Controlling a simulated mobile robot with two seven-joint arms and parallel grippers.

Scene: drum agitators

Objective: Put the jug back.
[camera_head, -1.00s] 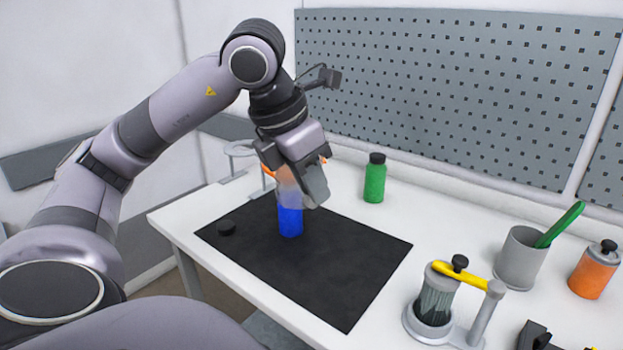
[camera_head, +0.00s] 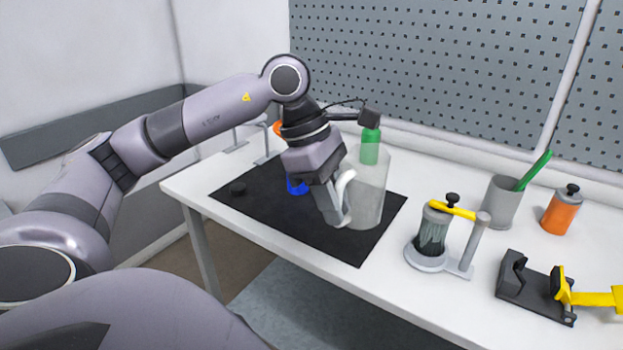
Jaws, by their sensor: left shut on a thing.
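The jug (camera_head: 372,196) is see-through and pale, with a white handle on its left side. My left gripper (camera_head: 335,208) is shut on the handle and holds the jug about upright over the right part of the black mat (camera_head: 340,249). I cannot tell whether the jug's base touches the mat. A bottle with blue contents (camera_head: 297,187) stands behind my left gripper, mostly hidden. My right gripper is not in view.
A green bottle (camera_head: 370,148) stands behind the jug. A grey stand with a yellow lever (camera_head: 432,235), a grey cup (camera_head: 500,204), an orange bottle (camera_head: 561,211) and a black clamp (camera_head: 535,288) occupy the right.

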